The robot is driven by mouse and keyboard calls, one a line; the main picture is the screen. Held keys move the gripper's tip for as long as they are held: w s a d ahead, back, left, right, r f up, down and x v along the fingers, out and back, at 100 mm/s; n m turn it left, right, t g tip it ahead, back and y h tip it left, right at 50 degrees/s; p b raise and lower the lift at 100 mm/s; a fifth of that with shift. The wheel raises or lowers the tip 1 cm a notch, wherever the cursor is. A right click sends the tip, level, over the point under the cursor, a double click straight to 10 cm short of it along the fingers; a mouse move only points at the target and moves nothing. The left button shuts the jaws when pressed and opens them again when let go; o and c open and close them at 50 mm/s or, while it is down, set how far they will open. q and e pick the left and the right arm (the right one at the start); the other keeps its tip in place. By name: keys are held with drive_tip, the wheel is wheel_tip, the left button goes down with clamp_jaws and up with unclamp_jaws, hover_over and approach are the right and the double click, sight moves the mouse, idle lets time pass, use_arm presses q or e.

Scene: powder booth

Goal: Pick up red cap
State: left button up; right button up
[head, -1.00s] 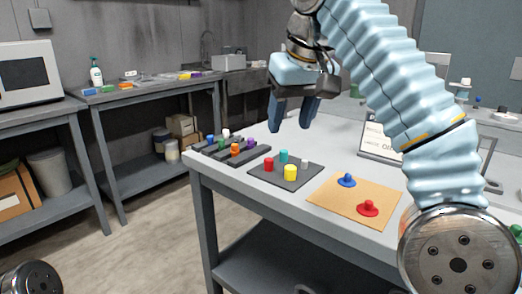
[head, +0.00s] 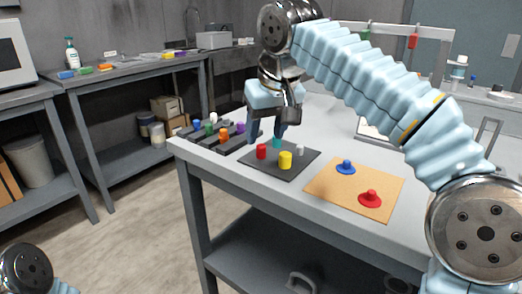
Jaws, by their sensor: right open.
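A red cylinder-like cap (head: 261,152) stands on a dark square mat (head: 288,173) near the left end of the grey table. A wider red piece with a flange and a knob (head: 370,198) sits on a tan board (head: 333,200) to the right. My right gripper (head: 267,136) is open, fingers pointing down, at the far side of the dark mat. Its fingertips are just above and behind the red cylinder in the picture, and nothing is between them. A teal cylinder (head: 277,142) is partly hidden by a finger. My left gripper is out of view.
A yellow cylinder (head: 285,160) and a small white one (head: 300,150) share the mat. A blue flanged piece (head: 346,167) is on the tan board. Dark racks (head: 233,144) with several coloured pegs lie left of the mat. A framed sign stands behind.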

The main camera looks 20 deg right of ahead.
sight(260, 145)
drive_tip(key=x, duration=0.4)
drive_tip(key=shift+w+a+b, duration=0.1)
drive_tip(key=shift+w+b, duration=0.05)
drive_tip(key=shift+b, duration=0.25)
drive_tip(key=shift+r, duration=0.1)
clamp_jaws()
drive_tip(key=shift+r, duration=0.1)
